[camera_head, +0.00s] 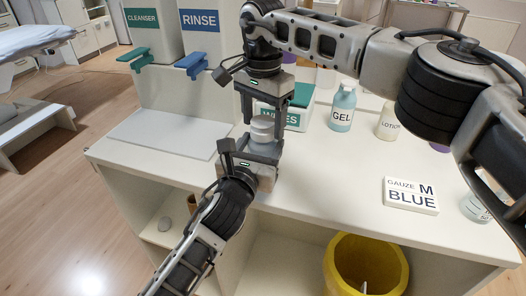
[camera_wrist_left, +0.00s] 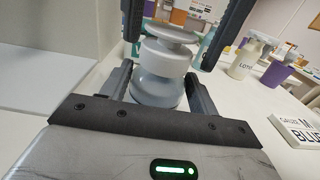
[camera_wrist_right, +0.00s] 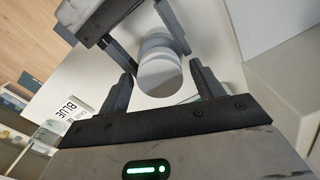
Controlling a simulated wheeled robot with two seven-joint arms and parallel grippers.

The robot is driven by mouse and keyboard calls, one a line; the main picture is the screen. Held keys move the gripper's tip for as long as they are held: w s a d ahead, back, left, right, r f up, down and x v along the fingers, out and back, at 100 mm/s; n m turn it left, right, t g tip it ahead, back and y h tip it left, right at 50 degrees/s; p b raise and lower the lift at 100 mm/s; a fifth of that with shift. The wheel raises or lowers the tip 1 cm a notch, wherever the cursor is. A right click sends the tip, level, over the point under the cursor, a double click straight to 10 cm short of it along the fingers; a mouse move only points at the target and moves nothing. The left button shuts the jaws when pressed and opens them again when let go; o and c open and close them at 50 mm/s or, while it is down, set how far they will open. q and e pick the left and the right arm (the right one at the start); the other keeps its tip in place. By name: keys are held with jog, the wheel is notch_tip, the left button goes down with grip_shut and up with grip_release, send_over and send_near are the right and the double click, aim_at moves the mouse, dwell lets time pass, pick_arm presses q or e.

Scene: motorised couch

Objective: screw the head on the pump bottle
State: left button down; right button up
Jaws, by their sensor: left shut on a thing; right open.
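The pump bottle (camera_head: 261,136) is pale white-grey and stands upright over the counter's left-middle part. My left gripper (camera_head: 251,152) is shut on its lower body; it also shows in the left wrist view (camera_wrist_left: 158,88). A flat round grey top (camera_wrist_left: 170,31), apparently the head, sits on the bottle; I cannot tell how tightly it is seated. My right gripper (camera_head: 263,112) points down from above, open, with its fingers on either side of the top. In the right wrist view the round top (camera_wrist_right: 160,75) lies between the open fingertips, with a gap to each.
A wipes box (camera_head: 293,118), a gel bottle (camera_head: 342,108) and a lotion bottle (camera_head: 388,122) stand behind and right. A gauze box (camera_head: 411,195) lies at the right. Cleanser (camera_head: 152,30) and rinse (camera_head: 203,25) dispensers stand behind left. A yellow bin (camera_head: 365,262) is below the counter's front edge.

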jog(key=shift+f, duration=0.55)
jog(key=c, duration=1)
jog(key=shift+c, duration=0.2)
jog(key=m, duration=0.5)
jog(key=shift+m, duration=0.3)
jog(key=m, duration=1.4)
jog(key=shift+m, duration=0.3)
pick_arm(q)
jog(key=shift+f, duration=0.1)
pick_arm(e)
jog(key=m, duration=0.7)
jog(key=o, duration=1.1)
